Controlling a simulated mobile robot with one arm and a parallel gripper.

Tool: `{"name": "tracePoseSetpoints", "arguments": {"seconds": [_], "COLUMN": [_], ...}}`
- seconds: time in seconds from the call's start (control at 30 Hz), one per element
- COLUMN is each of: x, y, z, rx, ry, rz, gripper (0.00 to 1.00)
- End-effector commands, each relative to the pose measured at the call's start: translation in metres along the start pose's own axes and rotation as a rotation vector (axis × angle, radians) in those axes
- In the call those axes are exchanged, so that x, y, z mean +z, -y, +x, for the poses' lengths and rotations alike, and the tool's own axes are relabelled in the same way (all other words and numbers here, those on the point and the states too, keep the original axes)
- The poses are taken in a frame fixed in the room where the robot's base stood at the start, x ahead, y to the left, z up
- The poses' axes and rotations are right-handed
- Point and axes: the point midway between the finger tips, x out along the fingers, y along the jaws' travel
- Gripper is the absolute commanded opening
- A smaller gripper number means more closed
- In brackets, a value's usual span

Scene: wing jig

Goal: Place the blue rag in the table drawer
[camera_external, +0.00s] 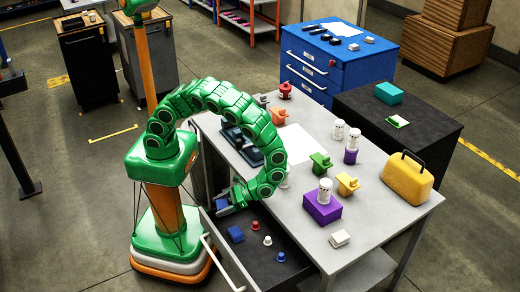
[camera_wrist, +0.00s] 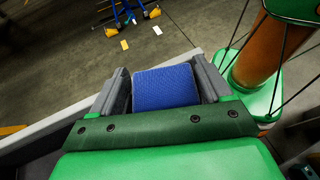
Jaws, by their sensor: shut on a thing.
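My gripper (camera_external: 231,203) is at the near left edge of the grey table, over the back end of the open table drawer (camera_external: 270,262). In the wrist view its two grey fingers are shut on the blue rag (camera_wrist: 166,88), a blue textured block-like piece between them. In the external view only a small blue patch shows at the gripper. The drawer is pulled out and has a dark floor and a pale handle. I cannot tell the exact height of the rag above it.
In the drawer lie a blue piece (camera_external: 235,233) and small red, white and blue knobs (camera_external: 267,240). The tabletop holds a purple box (camera_external: 322,207), a yellow case (camera_external: 408,178) and several small parts. The drawer's front part has bare floor.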

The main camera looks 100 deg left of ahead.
Motion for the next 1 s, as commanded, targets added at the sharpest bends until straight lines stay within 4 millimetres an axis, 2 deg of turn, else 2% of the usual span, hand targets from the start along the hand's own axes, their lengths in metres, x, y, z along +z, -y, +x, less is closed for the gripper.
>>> {"name": "tracePoseSetpoints", "arguments": {"seconds": [0.1, 0.27, 0.47, 0.6, 0.8, 1.0], "x": [0.003, 0.004, 0.000, -0.007, -0.020, -0.037], "y": [-0.029, -0.074, -0.128, -0.160, -0.191, -0.209], "z": [0.012, 0.018, 0.010, -0.004, -0.028, -0.047], "rx": [0.143, 0.352, 0.613, 0.776, 0.974, 1.128], "ry": [0.003, 0.001, -0.002, -0.002, 0.001, 0.001], "rz": [-0.063, -0.149, -0.256, -0.322, -0.407, -0.472], "gripper": [0.48, 0.48, 0.48, 0.48, 0.48, 0.48]}}
